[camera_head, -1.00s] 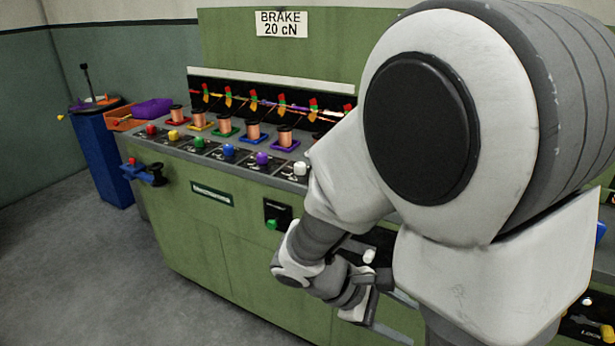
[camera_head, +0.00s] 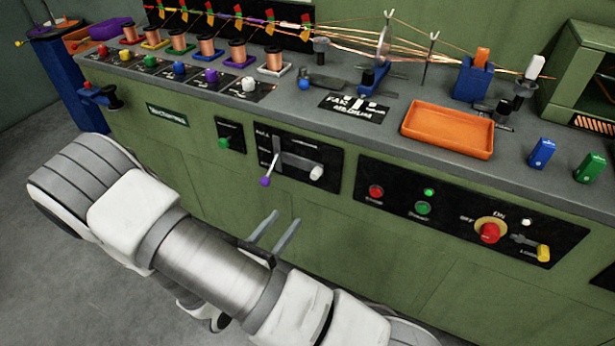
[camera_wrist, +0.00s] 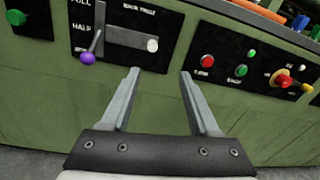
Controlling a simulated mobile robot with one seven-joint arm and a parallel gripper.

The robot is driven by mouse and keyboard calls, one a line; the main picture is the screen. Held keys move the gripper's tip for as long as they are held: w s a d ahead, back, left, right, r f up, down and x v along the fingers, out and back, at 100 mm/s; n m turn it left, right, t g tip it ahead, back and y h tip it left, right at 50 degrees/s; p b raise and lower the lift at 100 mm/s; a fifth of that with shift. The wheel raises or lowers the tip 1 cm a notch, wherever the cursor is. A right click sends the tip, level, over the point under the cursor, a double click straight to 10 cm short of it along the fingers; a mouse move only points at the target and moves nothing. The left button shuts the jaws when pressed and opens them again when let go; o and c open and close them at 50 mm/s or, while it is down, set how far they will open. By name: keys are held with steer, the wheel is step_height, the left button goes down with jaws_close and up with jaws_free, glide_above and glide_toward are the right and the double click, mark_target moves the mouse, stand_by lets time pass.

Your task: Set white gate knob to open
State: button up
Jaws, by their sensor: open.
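A small white knob (camera_head: 249,84) stands at the right end of a row of coloured knobs on the machine's top, in front of a copper spool (camera_head: 273,60). Another white knob (camera_head: 316,172) is on the black front panel, right of a purple-tipped lever (camera_head: 266,180). That panel knob also shows in the wrist view (camera_wrist: 152,45). My gripper (camera_head: 284,219) is open and empty, below this panel and in front of the green cabinet. In the wrist view my gripper (camera_wrist: 159,75) has its fingers apart with nothing between them. The top-row white knob is outside the wrist view.
An orange tray (camera_head: 447,132) sits on the grey top at right. A black control panel (camera_head: 455,210) with red, green and yellow controls is right of my gripper. Thin copper strands cross above the top. A blue-and-black handle (camera_head: 100,96) juts out at the left.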

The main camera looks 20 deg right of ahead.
steer(key=n+t, duration=0.1)
steer(key=b, duration=0.4)
glide_toward(313, 177)
steer(key=shift+y, duration=0.3)
steer(key=x, duration=0.9)
steer(key=shift+d+r, duration=0.25)
steer(key=shift+d, duration=0.1)
jaws_close()
stand_by(0.4)
